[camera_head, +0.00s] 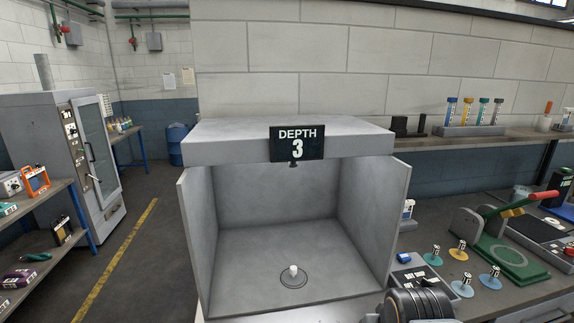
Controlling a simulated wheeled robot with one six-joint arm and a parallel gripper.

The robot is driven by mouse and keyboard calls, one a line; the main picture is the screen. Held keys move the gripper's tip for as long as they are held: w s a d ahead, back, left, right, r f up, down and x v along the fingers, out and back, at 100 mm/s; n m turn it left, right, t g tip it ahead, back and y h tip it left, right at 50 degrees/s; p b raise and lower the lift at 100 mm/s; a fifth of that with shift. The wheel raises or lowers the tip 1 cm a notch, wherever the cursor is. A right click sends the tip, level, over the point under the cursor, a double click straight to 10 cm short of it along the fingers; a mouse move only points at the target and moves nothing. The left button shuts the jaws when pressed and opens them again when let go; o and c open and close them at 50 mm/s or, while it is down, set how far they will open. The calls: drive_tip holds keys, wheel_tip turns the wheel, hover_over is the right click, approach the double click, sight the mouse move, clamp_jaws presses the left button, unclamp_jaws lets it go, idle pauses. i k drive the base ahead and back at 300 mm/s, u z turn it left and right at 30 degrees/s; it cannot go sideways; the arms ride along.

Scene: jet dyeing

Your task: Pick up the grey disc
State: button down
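A grey disc (293,279) with a small white upright knob at its middle lies flat on the floor of an open-fronted grey booth (230,288). Its grey nearly matches the booth floor, and a darker rim marks its edge. My gripper is not in view. A dark ribbed rounded part at the bottom edge, right of the booth, looks like part of my arm.
Several coloured discs with knobs, one yellow (458,254), lie on the right bench beside a green press with a red handle (500,255). Shelves (48,238) stand left; the floor between is clear.

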sight(292, 277)
drive_tip(key=z, duration=1)
drive_tip(key=i, duration=0.5)
drive_tip(key=u, duration=3.1)
drive_tip(key=i, duration=0.5)
drive_tip(key=u, duration=0.05)
